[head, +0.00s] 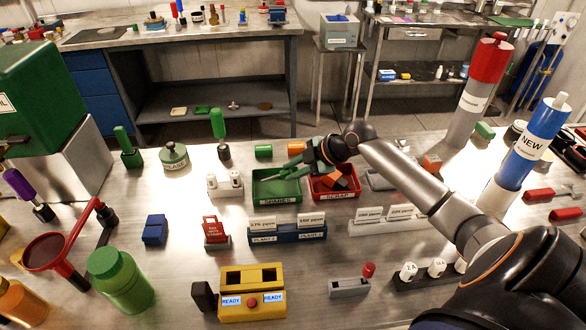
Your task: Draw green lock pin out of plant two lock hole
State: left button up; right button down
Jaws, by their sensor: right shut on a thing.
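My right gripper (305,166) reaches in from the right over the green SPARES tray (262,200), beside the red SCRAP tray (345,193). It is shut on a small green piece whose shape is mostly hidden by the fingers; I cannot tell whether it is the lock pin. The blue block (288,235) in front of the trays has a PLANT 2 label on its left part and white cards standing on it. No green pin is clearly visible in a hole there. My left gripper is out of view.
A yellow box (253,307) with two READY displays stands at the front. A red tag holder (215,232) and a blue block (155,229) stand left. A green bottle (118,280) is front left. Tall red and blue cylinders (530,150) stand right.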

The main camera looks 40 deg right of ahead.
jog(key=shift+f, duration=0.25)
dwell(0.3)
jog(key=shift+f+b, duration=0.3)
jog(key=shift+f, duration=0.1)
jog(key=c, duration=0.7)
grip_release()
jog(key=shift+o, duration=0.2)
jog(key=v, duration=1.2)
jog(key=shift+s+r+b, duration=0.15)
jog(key=shift+r+b, duration=0.1)
jog(key=shift+b, duration=0.05)
